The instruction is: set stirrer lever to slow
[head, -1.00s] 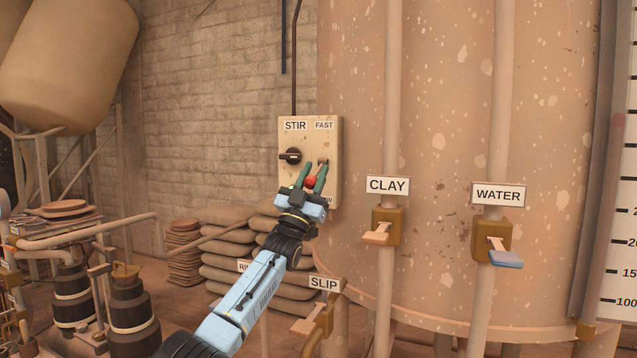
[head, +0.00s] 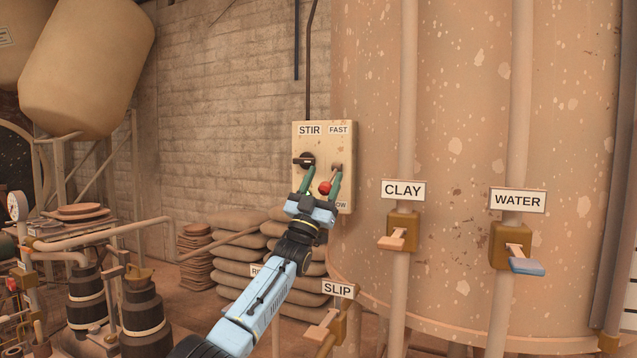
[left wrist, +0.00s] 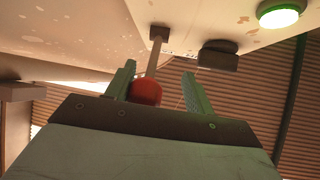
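The stirrer lever has a red ball knob (head: 325,188) on a thin stem, on the beige control box (head: 346,143). The stem hangs down and slightly left from its pivot, away from the FAST label (head: 338,130) and toward a lower label that is partly hidden, with "OW" showing. My left gripper (head: 321,183) is open in front of the box, its green fingers either side of the knob. In the left wrist view the red knob (left wrist: 145,92) is close to the left finger, with a gap to the other. My right gripper is not in view.
A black rotary switch (head: 306,161) sits left of the lever, close to the fingers. A green lamp (left wrist: 278,14) shows in the left wrist view. The CLAY valve (head: 398,232), WATER valve (head: 512,245) and SLIP valve (head: 325,328) stand to the right and below.

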